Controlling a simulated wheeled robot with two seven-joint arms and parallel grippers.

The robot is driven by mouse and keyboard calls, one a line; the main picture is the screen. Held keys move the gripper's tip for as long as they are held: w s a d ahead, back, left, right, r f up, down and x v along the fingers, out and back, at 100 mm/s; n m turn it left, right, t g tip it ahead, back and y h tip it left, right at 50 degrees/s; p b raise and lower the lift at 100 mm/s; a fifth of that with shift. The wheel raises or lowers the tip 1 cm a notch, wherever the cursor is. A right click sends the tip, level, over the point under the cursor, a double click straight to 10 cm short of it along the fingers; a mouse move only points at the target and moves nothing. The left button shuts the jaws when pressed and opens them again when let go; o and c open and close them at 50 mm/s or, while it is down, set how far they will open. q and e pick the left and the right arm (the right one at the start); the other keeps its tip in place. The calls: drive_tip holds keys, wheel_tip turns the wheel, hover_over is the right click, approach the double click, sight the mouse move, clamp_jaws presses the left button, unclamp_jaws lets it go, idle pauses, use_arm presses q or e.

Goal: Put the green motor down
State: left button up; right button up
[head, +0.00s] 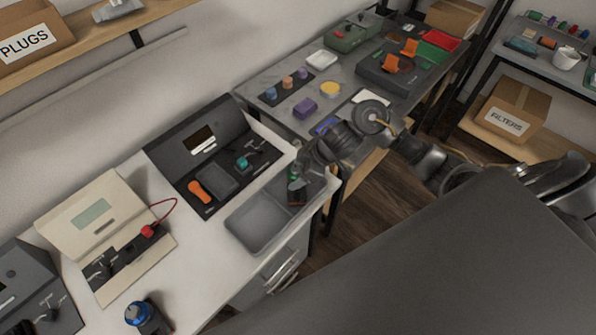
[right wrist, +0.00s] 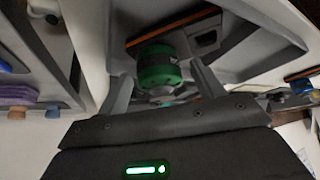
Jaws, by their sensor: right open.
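The green motor (right wrist: 158,68) shows in the right wrist view as a short green cylinder with a dark band. It is between the two fingers of my right gripper (right wrist: 163,90), which are open with a gap on each side of it. In the head view the right gripper (head: 298,187) is low over the right part of the grey tray (head: 262,243). Only a small bit of green shows there beside the gripper, so most of the motor is hidden. I cannot tell exactly what the motor rests on. My left gripper is not in view.
An open black case (head: 193,158) with an orange tool (head: 200,191) and a small teal part (head: 242,162) stands left of the tray. A cream case (head: 92,214) with a red lead is further left. The tray's front compartment is empty. A second table (head: 262,82) stands behind.

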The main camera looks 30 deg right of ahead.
drive_tip(key=p+v, duration=0.2)
drive_tip(key=v, duration=1)
